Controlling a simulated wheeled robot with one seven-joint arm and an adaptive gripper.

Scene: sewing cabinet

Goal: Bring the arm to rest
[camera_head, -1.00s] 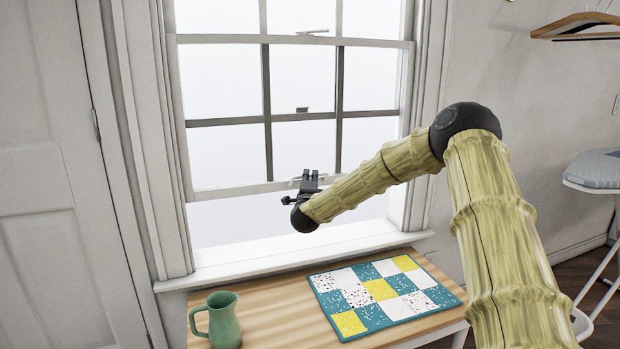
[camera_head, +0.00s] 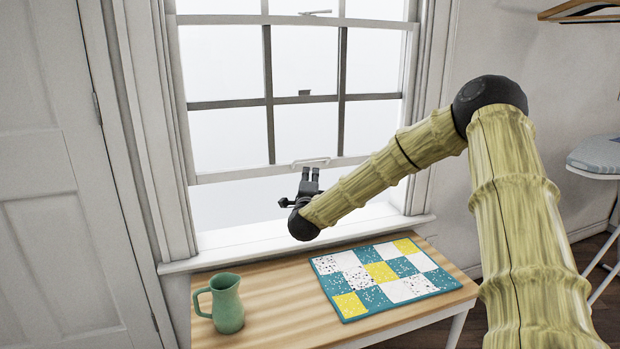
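My gripper (camera_head: 310,176) is at the end of my arm, in front of the window and above the back edge of the table. It is dark and small in the view, with its two fingers pointing up. They look close together, but I cannot tell whether they are open or shut. I see nothing held in it. My arm reaches in from the right, bent at a dark elbow joint.
A wooden table (camera_head: 262,313) stands below the window (camera_head: 228,133). A green jug (camera_head: 227,304) is at its left, and a patchwork mat (camera_head: 381,272) lies at its right. An ironing board (camera_head: 597,158) and a hanger (camera_head: 580,12) are at the far right.

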